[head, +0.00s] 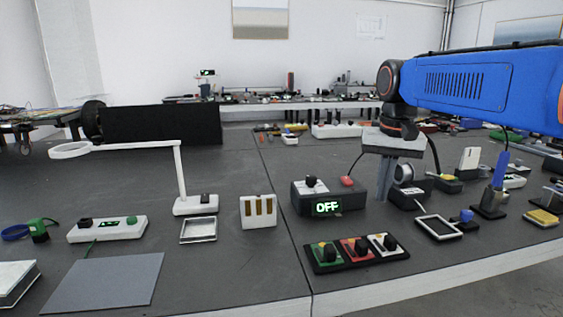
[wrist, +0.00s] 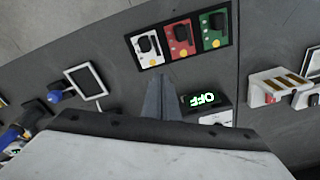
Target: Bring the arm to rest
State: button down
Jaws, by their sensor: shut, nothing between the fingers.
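My gripper (head: 386,180) hangs from my blue arm on the right of the head view. It points down over the dark table, just right of a dark box with a green "OFF" display (head: 327,206). Its two grey fingers are closed together with nothing between them. In the wrist view the shut fingers (wrist: 158,88) point toward the switch panel, and the "OFF" display (wrist: 207,102) shows upside down beside them. I cannot tell whether the fingers touch anything.
A panel with green, red and white switches (head: 357,252) lies at the table's front edge. A small frame (head: 438,227) and a soldering-type stand (head: 490,203) are to the right. A grey mat (head: 105,282) leaves clear room at front left.

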jog(key=s+d+f+n+t, duration=0.1)
jog(key=s+d+f+t, duration=0.1)
jog(key=s+f, duration=0.7)
jog(key=s+d+f+n+t, duration=0.1)
jog(key=s+d+f, duration=0.1)
jog(key=s+f, duration=0.7)
jog(key=s, duration=0.5)
jog(key=shift+d+f+n+t, duration=0.25)
jog(key=shift+d+n+t, duration=0.1)
jog(key=shift+n+t, duration=0.05)
